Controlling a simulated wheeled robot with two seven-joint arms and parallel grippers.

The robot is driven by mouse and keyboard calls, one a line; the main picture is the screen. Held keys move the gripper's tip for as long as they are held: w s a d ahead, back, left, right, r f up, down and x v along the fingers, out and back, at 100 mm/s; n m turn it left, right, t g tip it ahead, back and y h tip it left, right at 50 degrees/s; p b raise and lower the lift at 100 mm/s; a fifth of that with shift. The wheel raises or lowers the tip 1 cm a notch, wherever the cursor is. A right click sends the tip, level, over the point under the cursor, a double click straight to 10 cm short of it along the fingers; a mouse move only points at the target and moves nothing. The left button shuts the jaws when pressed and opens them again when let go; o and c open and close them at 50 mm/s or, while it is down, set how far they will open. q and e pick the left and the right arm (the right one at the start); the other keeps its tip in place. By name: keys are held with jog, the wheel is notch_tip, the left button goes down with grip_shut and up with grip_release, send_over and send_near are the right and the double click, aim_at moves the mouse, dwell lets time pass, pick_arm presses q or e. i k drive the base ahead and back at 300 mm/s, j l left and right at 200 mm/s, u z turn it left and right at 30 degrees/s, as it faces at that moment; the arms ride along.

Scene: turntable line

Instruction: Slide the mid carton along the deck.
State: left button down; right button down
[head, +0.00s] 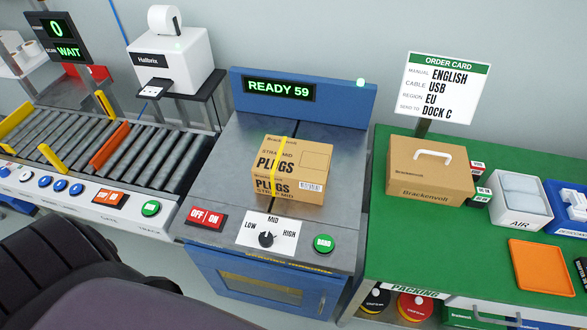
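The mid carton (312,160) is a brown box marked "STRAP MID" and "PLUGS", with a barcode label on its front. It sits upright near the middle of the grey metal deck (222,172) of a blue machine. A yellow strap (284,150) runs across its top and down its front, left of centre. The carton's underside and back are hidden. Neither of my grippers is in view, and nothing is touching the visible faces of the carton.
The machine's display (279,88) reads "READY 59". A dial (266,239), a red OFF/ON switch (206,217) and a green BAND button (324,243) line the deck's front. A roller conveyor (150,150) lies left; a green packing table (400,240) with another carton (430,172) lies right.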

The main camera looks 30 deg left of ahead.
aim_at(292, 169)
jog(key=i+l+u, duration=0.2)
jog(key=l+u, duration=0.2)
jog(key=l, duration=0.65)
jog(key=l+u, duration=0.4)
jog(key=l, duration=0.7)
jog(key=i, duration=0.05)
